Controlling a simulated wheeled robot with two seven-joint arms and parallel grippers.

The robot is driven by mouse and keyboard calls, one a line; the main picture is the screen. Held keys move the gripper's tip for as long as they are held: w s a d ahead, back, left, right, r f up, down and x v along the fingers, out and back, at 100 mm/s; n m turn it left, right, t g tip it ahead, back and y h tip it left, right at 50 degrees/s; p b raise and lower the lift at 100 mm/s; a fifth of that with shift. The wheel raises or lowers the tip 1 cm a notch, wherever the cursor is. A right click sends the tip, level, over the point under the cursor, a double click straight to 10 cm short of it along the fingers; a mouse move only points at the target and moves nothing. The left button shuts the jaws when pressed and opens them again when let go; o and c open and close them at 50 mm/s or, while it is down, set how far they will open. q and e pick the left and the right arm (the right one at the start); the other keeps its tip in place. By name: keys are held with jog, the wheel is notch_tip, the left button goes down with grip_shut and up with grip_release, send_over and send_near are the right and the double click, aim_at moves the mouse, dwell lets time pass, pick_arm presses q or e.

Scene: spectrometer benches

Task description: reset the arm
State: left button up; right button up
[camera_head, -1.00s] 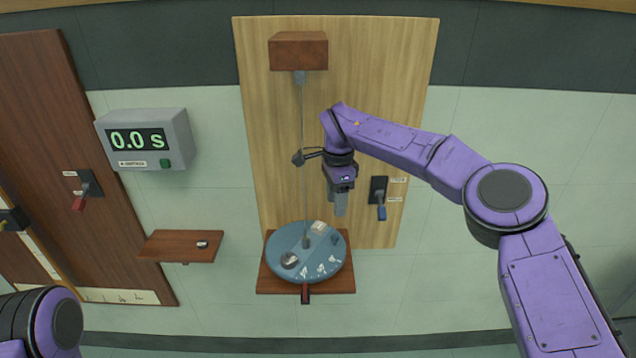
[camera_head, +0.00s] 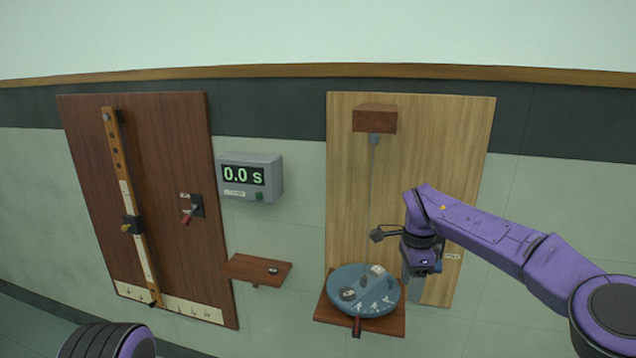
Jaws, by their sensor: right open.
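My right arm, purple, comes in from the right edge. Its gripper (camera_head: 413,292) points down in front of the pale wooden board (camera_head: 350,200), just right of the round blue table (camera_head: 345,277). The jaws are open, with nothing seen between them. The blue table sits on a brown shelf (camera_head: 395,325) and carries several small pieces. A thin rod (camera_head: 371,185) hangs from a brown block (camera_head: 375,118) above it. My left gripper is out of view; only a purple and black part of mine shows at bottom left.
A timer box (camera_head: 250,178) reads 0.0 s. Below it a small brown shelf (camera_head: 245,266) holds a small metal piece (camera_head: 272,271). A dark board (camera_head: 85,150) at left bears a pivoted wooden bar (camera_head: 118,150) and a red-handled switch (camera_head: 188,216). Wall between the boards is mostly clear.

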notch_tip(320, 180, down, 9)
jog(key=d+m+t+h, duration=0.3)
jog(key=t+h, duration=0.1)
jog(key=h, duration=0.2)
jog(key=s+a+f+n+t+b, duration=0.15)
jog(key=s+f+n, duration=0.25)
jog(key=s+f, duration=0.5)
jog(key=s+f+n+t+b, duration=0.3)
jog(key=s+f+n, duration=0.15)
jog(key=f, duration=0.85)
jog(key=s+d+f+n+g+y+b, duration=0.1)
jog(key=s+d+f+n, duration=0.1)
jog(key=s, duration=0.8)
jog(key=s+d+f+n+g+b, duration=0.1)
jog(key=s+d+f+n+g, duration=0.1)
jog(key=s+f, duration=0.3)
jog(key=s+d+f+n+g+y+b, duration=0.1)
jog(key=s+d+f+n+g+b, duration=0.1)
jog(key=s, duration=1.2)
notch_tip(320, 180, down, 2)
jog(key=shift+s+d+f+y, duration=0.1)
jog(key=shift+s+d+y, duration=0.2)
jog(key=shift+d, duration=0.45)
